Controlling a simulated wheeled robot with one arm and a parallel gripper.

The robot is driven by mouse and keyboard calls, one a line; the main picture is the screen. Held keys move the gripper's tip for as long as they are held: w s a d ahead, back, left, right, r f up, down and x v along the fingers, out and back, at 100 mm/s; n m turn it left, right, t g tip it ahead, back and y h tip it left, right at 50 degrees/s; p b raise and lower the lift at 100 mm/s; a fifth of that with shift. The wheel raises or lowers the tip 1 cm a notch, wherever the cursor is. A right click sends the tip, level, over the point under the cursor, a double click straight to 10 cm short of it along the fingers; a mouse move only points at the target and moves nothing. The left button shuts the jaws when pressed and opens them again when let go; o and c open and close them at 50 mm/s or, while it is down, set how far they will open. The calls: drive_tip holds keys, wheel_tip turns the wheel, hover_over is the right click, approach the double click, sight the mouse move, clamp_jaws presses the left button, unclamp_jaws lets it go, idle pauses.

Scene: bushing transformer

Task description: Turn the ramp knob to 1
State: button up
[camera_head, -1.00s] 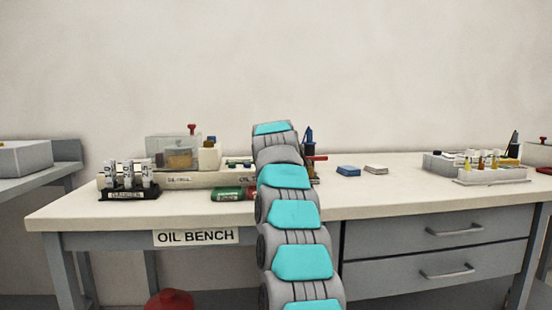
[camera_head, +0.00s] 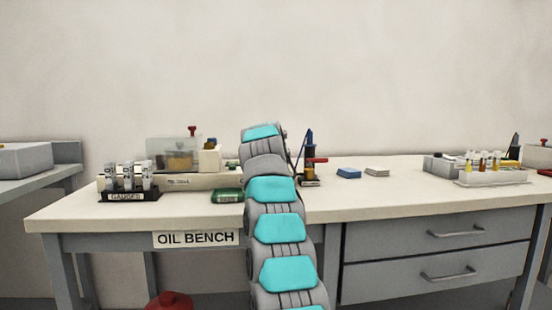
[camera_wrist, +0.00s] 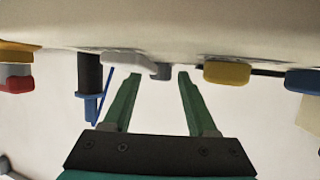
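My gripper (camera_wrist: 157,85) has two green fingers, spread apart and empty between the tips in the wrist view. A small grey knob-like piece (camera_wrist: 160,71) sits at a pale surface's edge, just beyond and between the fingertips; I cannot tell whether they touch it. I cannot tell for sure that this is the ramp knob, and no scale or number is readable. In the head view, a long pale unit (camera_head: 175,182) with a clear-covered box stands on the bench. My arm hides its right part, and my gripper is hidden there too.
In the wrist view, a black and blue piece (camera_wrist: 90,85) is left of the fingers and a yellow block (camera_wrist: 227,72) is right.

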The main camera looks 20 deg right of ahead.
drive_tip(key=shift+s+a, duration=0.1)
drive_tip(key=shift+s, duration=0.05)
drive_tip(key=shift+b+v, duration=0.7)
drive_tip(key=shift+v, duration=0.2)
drive_tip(key=shift+b+v, duration=0.85)
drive_tip(key=shift+v, duration=1.95)
